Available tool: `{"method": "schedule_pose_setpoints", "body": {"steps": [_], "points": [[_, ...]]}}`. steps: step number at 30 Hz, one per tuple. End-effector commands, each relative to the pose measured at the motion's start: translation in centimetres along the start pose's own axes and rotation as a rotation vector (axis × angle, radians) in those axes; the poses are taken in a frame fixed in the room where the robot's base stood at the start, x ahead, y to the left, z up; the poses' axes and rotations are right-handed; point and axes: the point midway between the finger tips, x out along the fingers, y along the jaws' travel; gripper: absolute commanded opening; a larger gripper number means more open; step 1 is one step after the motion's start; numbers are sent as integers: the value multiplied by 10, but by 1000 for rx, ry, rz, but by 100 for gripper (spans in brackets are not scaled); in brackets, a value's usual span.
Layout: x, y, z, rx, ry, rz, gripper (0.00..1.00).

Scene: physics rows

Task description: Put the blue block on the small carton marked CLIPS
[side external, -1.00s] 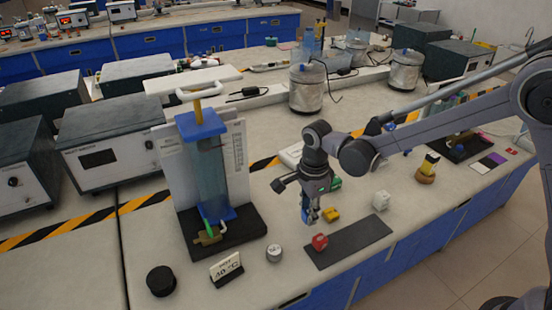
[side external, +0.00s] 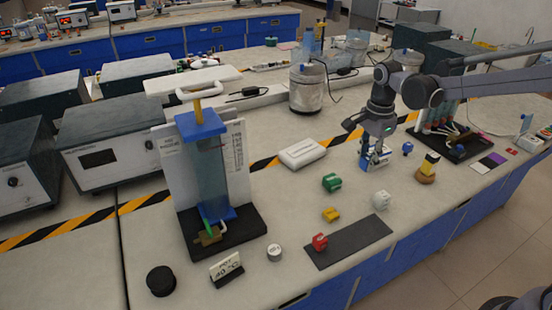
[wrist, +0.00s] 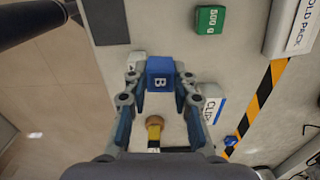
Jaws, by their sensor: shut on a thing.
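The blue block (wrist: 160,74), marked B, is held between the fingertips of my gripper (wrist: 160,82) in the wrist view. In the side external view my gripper (side external: 374,164) is over the right part of the bench, beyond the white cube. The small white carton (wrist: 208,106) with a blue edge shows just right of the right finger in the wrist view. Only part of its CLIPS lettering is readable there; the finger covers the rest. The block and carton appear apart. In the side external view the gripper largely hides the carton.
A yellow-and-black piece on a round wooden base (side external: 426,172) and a small blue item (side external: 407,148) stand near the gripper. A white cube (side external: 381,200), green weight (side external: 332,182), yellow piece (side external: 331,214) and white pack (side external: 303,153) lie nearby. A red piece sits on the dark mat (side external: 362,239).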

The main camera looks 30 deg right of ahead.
Motion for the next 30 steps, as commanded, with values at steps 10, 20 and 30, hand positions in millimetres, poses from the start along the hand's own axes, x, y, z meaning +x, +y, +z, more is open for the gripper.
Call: {"method": "schedule_pose_setpoints", "body": {"steps": [10, 20, 30], "points": [[-31, -42, -155, -33, 0, -1, 4], [-45, -40, -233, -63, 0, -2, 4], [-18, -74, -205, -70, 1, -2, 4]]}}
